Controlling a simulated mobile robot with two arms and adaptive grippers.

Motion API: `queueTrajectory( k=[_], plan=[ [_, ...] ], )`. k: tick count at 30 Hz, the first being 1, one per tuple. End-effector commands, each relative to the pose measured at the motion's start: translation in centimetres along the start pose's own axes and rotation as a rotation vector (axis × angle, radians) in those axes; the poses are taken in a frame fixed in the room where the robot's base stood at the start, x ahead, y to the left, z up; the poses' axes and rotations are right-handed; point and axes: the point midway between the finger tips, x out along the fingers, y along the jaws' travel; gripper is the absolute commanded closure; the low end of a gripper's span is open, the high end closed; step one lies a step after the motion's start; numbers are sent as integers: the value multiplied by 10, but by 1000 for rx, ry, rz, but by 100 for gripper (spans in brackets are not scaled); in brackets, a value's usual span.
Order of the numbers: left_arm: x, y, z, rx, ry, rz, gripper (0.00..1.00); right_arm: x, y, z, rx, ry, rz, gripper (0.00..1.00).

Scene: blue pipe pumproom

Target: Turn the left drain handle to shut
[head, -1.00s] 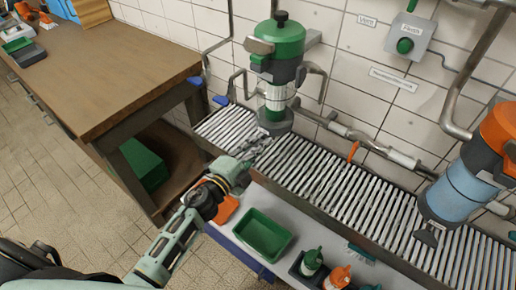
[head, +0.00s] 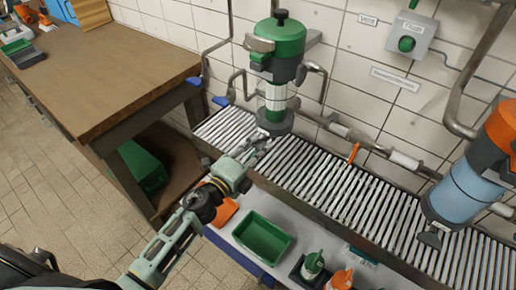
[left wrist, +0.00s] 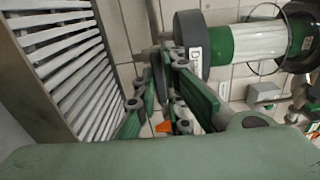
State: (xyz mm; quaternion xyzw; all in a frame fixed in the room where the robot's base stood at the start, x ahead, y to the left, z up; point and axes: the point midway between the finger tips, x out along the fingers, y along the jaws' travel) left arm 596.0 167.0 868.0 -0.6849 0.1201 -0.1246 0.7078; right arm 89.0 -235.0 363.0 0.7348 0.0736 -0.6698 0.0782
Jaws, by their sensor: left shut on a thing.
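The left filter housing (head: 277,62) is green and grey with a clear bowl and hangs on the tiled wall above the slatted grating. Its grey base also shows in the left wrist view (left wrist: 188,40). My left gripper (head: 262,146) is at the underside of this base, just above the grating. In the left wrist view its fingers (left wrist: 167,88) are close around a small grey piece, the left drain handle (left wrist: 151,55), at the base's edge. The fingers hide much of the handle, and its exact angle is hard to tell. My right gripper is not in view.
The slatted grating (head: 330,184) runs below the wall. A blue and orange housing (head: 475,170) stands at the right. An orange lever (head: 353,152) is on the wall pipe. A green tray (head: 263,237) and bottles (head: 313,265) are in front; a wooden bench (head: 100,75) is left.

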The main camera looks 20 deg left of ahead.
Motion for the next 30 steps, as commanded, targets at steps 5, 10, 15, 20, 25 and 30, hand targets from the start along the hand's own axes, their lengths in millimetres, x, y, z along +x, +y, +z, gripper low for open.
queueTrajectory(
  k=[5,10,15,20,25,30],
  plan=[
    [-1,3,-1,5,2,5,100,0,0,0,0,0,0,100],
    [-1,2,-1,3,2,4,78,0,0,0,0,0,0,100],
    [0,1,0,2,1,2,73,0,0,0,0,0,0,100],
    [0,1,0,1,1,2,73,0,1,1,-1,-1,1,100],
    [-12,2,-1,-1,1,3,73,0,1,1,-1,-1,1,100],
    [-46,3,-1,-2,0,5,73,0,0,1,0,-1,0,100]
  ],
)
